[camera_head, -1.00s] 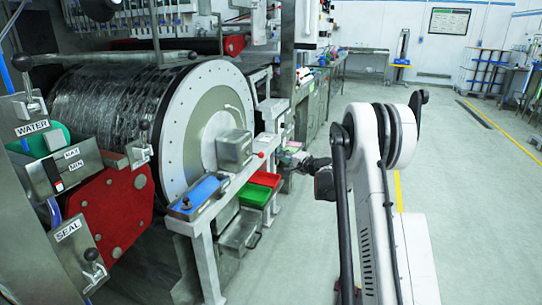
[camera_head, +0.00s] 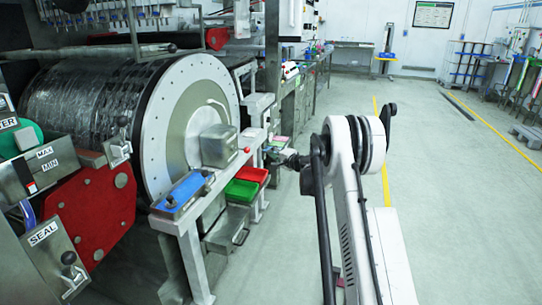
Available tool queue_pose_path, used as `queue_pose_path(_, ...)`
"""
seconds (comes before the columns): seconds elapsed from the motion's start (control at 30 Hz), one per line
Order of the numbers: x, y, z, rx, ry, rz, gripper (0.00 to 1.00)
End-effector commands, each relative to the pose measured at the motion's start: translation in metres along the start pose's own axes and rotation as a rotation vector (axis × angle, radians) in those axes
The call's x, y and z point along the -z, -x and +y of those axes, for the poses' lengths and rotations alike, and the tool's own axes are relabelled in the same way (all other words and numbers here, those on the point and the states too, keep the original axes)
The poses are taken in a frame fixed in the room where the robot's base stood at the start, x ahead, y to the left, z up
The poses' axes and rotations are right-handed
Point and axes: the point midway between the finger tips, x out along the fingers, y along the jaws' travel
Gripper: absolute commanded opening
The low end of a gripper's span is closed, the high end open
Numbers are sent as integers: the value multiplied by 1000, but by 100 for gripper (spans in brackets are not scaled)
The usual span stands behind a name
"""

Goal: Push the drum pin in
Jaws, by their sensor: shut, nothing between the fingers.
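The large drum (camera_head: 80,103) lies on its side at the left, with a pale round end plate (camera_head: 163,135) facing right. A small red-tipped pin (camera_head: 246,150) sticks out by a grey metal box (camera_head: 218,146) on the rail before the plate; I cannot tell for sure that it is the drum pin. My gripper (camera_head: 272,157) is small, dark and partly hidden behind my white arm. It is shut and empty, a little right of the red tip and apparently apart from it. Its depth relative to the pin is unclear.
A blue-topped tool (camera_head: 184,190) lies on the white rail frame (camera_head: 190,225). Green (camera_head: 241,191) and red (camera_head: 252,174) trays sit below. Control levers and a red bracket (camera_head: 98,215) stand at the left.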

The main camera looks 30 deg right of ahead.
Motion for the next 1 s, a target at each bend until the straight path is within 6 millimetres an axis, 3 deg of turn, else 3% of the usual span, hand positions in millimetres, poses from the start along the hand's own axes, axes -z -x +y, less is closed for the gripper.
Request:
queue_pose_path(0.4, -7, -76, 2, 0, 0, -3, 0)
queue_pose_path(0.7, -27, -95, 1, 0, 1, -1, 0)
queue_pose_path(1.0, -29, -97, 0, 0, 0, 0, 0)
